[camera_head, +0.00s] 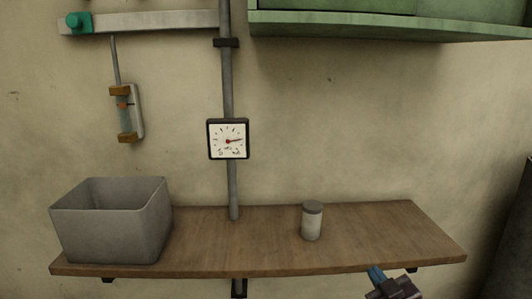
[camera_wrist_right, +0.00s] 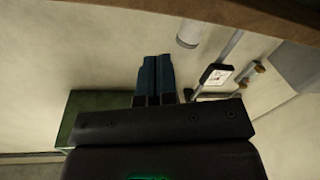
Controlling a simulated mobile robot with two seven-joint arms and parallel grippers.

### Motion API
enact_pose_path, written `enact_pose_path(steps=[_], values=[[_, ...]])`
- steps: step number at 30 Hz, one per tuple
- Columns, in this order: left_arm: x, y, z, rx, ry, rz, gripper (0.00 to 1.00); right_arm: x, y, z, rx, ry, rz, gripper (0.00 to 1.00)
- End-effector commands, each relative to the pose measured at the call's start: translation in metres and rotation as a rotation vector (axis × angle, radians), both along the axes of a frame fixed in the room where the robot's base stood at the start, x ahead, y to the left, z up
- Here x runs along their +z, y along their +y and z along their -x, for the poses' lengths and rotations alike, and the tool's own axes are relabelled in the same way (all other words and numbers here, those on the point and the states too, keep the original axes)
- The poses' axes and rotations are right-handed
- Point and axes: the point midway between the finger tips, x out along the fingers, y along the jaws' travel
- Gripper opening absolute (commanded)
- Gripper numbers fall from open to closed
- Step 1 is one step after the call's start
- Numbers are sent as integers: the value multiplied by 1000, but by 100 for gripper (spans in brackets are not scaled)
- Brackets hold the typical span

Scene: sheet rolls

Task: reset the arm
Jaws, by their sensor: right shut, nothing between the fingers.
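My right gripper (camera_head: 376,274) shows at the bottom right of the head view, just below the front edge of the wooden shelf (camera_head: 270,257). Its blue fingers are together and hold nothing. In the right wrist view the blue fingers (camera_wrist_right: 156,80) lie side by side with no object between them. My left gripper is in neither view.
A grey bin (camera_head: 110,222) stands at the shelf's left end. A small lidded canister (camera_head: 312,222) stands right of centre. A gauge (camera_head: 228,139) is on a vertical pipe (camera_head: 233,190). A green cabinet (camera_head: 390,27) hangs above. The shelf's right end is clear.

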Motion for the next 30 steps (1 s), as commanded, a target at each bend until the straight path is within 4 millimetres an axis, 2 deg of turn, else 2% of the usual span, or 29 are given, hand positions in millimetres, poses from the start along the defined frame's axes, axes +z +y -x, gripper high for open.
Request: enact_pose_path(steps=[1,6,12,15,18,22,25,30], values=[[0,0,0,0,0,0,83,-28,-4,17,-18,63,-37,0],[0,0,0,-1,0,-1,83,-101,-13,74,-81,231,-135,0],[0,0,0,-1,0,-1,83,-173,-22,153,-176,408,-202,0],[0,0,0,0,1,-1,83,-199,-25,192,-219,483,-225,0],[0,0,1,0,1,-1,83,-218,-28,224,-251,543,-238,0],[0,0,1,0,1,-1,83,-230,-31,249,-274,588,-239,0],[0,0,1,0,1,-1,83,-234,-33,257,-280,602,-238,0],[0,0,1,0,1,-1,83,-234,-33,257,-280,602,-238,0]])
